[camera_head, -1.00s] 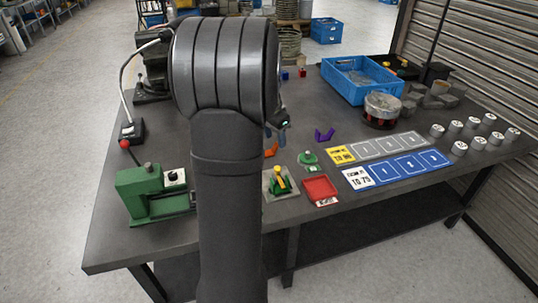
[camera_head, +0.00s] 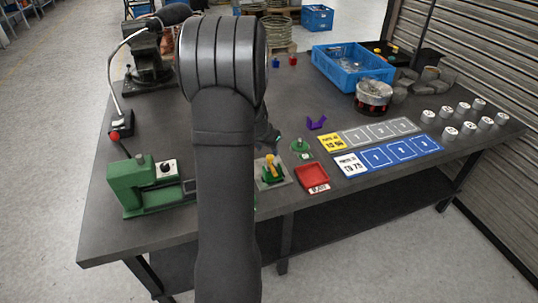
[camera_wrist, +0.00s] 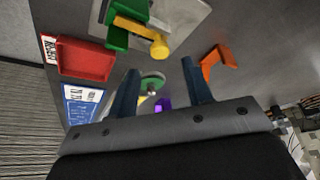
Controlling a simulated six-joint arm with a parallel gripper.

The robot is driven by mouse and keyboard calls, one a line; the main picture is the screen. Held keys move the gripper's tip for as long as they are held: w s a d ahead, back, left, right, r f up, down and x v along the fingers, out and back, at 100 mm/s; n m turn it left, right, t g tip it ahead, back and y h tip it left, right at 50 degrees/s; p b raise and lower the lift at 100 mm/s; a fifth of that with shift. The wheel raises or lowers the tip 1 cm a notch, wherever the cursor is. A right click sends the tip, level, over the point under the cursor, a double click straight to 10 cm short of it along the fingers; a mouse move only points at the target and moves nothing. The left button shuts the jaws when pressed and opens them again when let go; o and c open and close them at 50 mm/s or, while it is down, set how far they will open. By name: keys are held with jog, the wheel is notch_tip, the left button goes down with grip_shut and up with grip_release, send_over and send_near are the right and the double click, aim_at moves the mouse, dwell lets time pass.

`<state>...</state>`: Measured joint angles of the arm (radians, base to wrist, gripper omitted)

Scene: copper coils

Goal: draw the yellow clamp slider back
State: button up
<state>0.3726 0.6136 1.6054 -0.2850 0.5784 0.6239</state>
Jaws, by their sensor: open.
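The yellow clamp slider (camera_head: 268,163) sits in a green clamp on a grey plate (camera_head: 281,178) near the table's front edge. In the wrist view, the yellow slider (camera_wrist: 158,47) shows at the top with its round knob, beside the green clamp body (camera_wrist: 118,38). My gripper (camera_wrist: 159,68) is open and empty, its two dark fingers apart. The knob appears beyond the fingertips, between them in the picture; I see no contact. In the head view my arm hides most of the gripper; only a dark part shows just above the clamp.
A red tray (camera_head: 312,177) and a green knobbed piece (camera_head: 300,146) stand right of the clamp. An orange bracket (camera_wrist: 217,62) lies near the right finger in the wrist view. A purple bracket (camera_head: 316,122) lies behind. A green fixture (camera_head: 130,188) stands left.

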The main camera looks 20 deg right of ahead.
aim_at(270, 156)
jog(key=shift+x, duration=2.6)
jog(key=shift+c, duration=0.3)
